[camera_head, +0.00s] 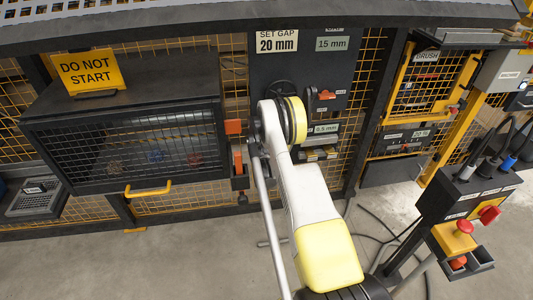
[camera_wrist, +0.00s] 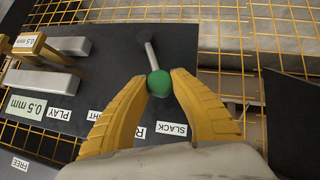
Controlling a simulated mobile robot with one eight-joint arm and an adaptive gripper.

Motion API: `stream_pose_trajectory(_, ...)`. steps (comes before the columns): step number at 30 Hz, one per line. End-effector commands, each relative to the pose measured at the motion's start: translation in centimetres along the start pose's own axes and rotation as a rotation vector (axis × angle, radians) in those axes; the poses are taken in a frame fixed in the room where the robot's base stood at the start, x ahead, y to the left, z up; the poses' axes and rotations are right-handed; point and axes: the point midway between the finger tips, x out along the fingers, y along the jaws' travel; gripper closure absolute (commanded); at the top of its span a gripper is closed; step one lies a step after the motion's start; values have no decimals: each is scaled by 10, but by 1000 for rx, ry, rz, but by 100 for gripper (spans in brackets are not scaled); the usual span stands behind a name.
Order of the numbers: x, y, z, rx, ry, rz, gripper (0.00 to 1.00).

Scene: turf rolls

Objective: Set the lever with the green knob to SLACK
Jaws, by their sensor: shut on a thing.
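In the wrist view my gripper (camera_wrist: 160,82) is shut on the green knob (camera_wrist: 159,84), one yellow finger on each side of it. The knob is at the end of a grey lever (camera_wrist: 151,54) on a dark panel (camera_wrist: 115,60). In the head view my arm hides the gripper and the lever.
Grey blocks and a yellow part (camera_wrist: 38,45) stand left on the panel, by the 0.5 mm label (camera_wrist: 27,107) and a PLAY label (camera_wrist: 59,113). Yellow mesh (camera_wrist: 225,45) surrounds the panel. In the head view a dark cage (camera_head: 130,145) is left, a control box (camera_head: 470,195) right.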

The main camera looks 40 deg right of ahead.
Motion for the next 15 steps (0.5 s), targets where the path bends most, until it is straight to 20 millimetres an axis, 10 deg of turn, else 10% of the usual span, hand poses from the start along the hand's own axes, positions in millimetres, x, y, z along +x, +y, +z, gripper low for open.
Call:
stream_pose_trajectory(5,0,-1,2,1,-5,-2,100)
stream_pose_trajectory(6,0,-1,2,1,-4,-2,61)
stream_pose_trajectory(7,0,-1,2,1,-4,-2,51)
stream_pose_trajectory(15,0,-1,2,1,-3,-2,49)
